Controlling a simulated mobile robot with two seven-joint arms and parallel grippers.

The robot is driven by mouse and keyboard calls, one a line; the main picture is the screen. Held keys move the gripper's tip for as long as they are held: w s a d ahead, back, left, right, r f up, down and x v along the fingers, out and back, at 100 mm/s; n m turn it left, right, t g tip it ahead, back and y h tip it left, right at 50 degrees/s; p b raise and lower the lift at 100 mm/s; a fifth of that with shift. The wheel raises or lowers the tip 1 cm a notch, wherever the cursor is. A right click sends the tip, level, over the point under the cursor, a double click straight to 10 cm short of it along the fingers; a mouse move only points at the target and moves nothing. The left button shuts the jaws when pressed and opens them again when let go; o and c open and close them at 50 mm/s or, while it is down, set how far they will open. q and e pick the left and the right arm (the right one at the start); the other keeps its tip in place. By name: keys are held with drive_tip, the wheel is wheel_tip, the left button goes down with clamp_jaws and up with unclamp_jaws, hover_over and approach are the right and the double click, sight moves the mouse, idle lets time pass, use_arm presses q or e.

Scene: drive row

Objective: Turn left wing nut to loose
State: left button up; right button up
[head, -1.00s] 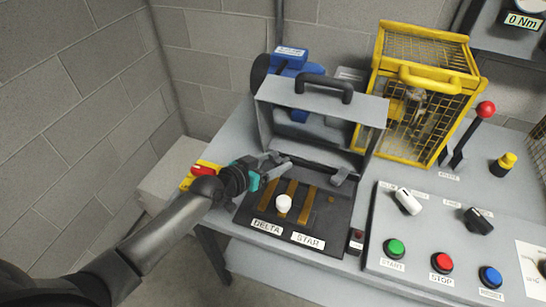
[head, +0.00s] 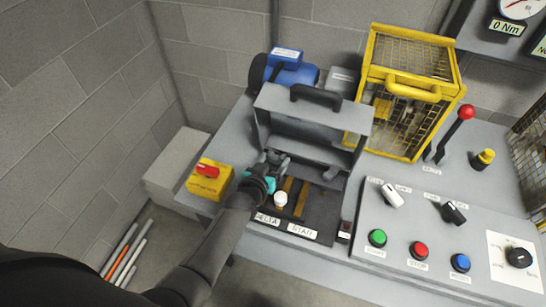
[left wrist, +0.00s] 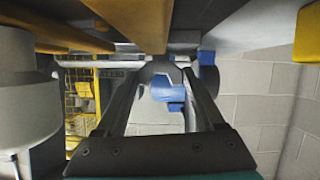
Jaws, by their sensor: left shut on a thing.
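My left gripper (head: 277,160) is at the back left of the dark terminal plate (head: 262,205), inside the raised grey cover (head: 315,112). It is shut on the left wing nut, which is mostly hidden by the jaws. In the left wrist view the two fingers (left wrist: 164,70) stand apart, and the nut between them cannot be made out clearly. The right wing nut (head: 331,172) sits at the plate's back right. The plate carries brass strips (head: 301,197), a white knob (head: 280,200) and the DELTA and STAR labels. My right gripper is not in view.
A yellow box with a red switch (head: 208,178) stands left of the plate. A blue motor (head: 285,72) and a yellow mesh guard (head: 415,75) are behind. A control panel (head: 400,228) with knobs and buttons lies to the right.

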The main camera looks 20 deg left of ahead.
use_arm(q)
drive_tip(key=shift+w+a+r, duration=0.1)
drive_tip(key=shift+r, duration=0.05)
drive_tip(key=o, duration=1)
drive_tip(key=shift+o, duration=0.4)
drive_tip(key=d+p+v, duration=0.1)
drive_tip(key=p+v, duration=0.2)
drive_tip(key=v, duration=1.2)
drive_tip(key=shift+a, duration=0.4)
